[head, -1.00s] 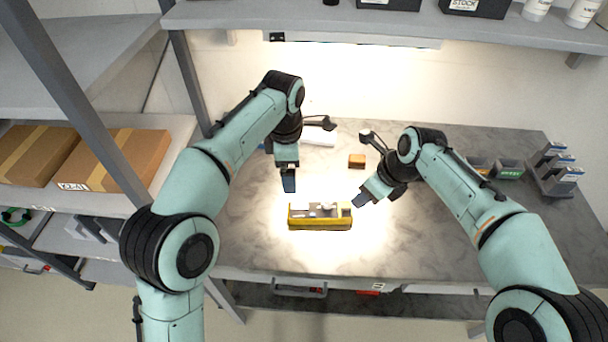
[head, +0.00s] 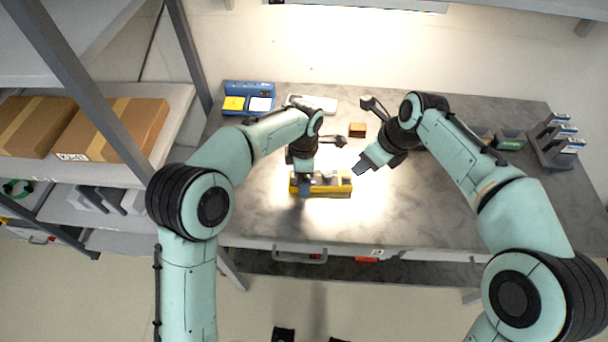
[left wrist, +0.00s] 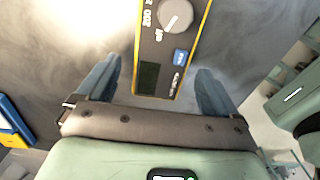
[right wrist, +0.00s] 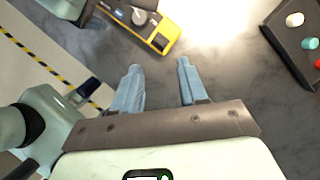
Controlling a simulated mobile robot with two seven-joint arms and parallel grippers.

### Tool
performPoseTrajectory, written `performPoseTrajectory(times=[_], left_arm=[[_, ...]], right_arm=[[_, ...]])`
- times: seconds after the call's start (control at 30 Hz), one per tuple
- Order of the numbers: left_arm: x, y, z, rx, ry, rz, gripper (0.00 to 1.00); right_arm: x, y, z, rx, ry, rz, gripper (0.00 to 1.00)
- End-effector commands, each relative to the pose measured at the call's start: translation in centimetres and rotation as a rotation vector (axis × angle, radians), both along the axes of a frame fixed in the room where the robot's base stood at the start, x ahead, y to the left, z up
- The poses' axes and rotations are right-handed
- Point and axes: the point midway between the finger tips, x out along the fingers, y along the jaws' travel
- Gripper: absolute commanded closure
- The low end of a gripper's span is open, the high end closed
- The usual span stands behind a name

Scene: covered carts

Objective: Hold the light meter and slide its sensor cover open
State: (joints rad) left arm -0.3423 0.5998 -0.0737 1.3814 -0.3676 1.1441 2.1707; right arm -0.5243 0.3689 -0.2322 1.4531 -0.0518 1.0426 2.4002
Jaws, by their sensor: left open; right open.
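The light meter (head: 338,188) is a yellow-edged device with a dark face, lying on the grey bench. My left gripper (head: 305,188) is over its left end and hides part of it. In the left wrist view the meter (left wrist: 168,50), with a grey dial, a blue button and a small screen, lies between the open fingers of the left gripper (left wrist: 156,90); I cannot tell whether they touch it. My right gripper (head: 364,168) is open and empty, to the right of the meter. The right wrist view shows the meter (right wrist: 165,36) beyond the right gripper's fingers (right wrist: 160,85). I cannot make out the sensor cover.
A blue tray with yellow and white pads (head: 249,97) is at the back left. A grey rack (head: 552,145) and bins (head: 509,141) are at the right. The bench's front right is clear.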

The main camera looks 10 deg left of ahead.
Motion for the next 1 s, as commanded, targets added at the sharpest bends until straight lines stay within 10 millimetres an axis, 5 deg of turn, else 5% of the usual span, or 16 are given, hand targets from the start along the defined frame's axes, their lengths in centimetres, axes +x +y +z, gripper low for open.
performPoseTrajectory(times=[0.43, 0.67, 0.8, 1.0], left_arm=[[0.0, 0.0, -1.1, -0.001, -0.001, 0.000, 0.06], [0.0, 0.0, -1.1, -0.001, -0.001, 0.000, 0.76], [0.0, 0.0, -1.1, -0.001, -0.001, 0.000, 0.76], [0.0, 0.0, -1.1, -0.001, -0.001, 0.000, 0.76]], right_arm=[[0.0, 0.0, 0.0, 0.000, 0.000, 0.000, 0.57], [0.0, 0.0, 0.0, 0.000, 0.000, 0.000, 0.57], [0.1, 0.2, 0.2, 0.011, -0.012, -0.003, 0.96], [1.0, 3.0, 2.7, 0.146, -0.155, -0.044, 1.00]])
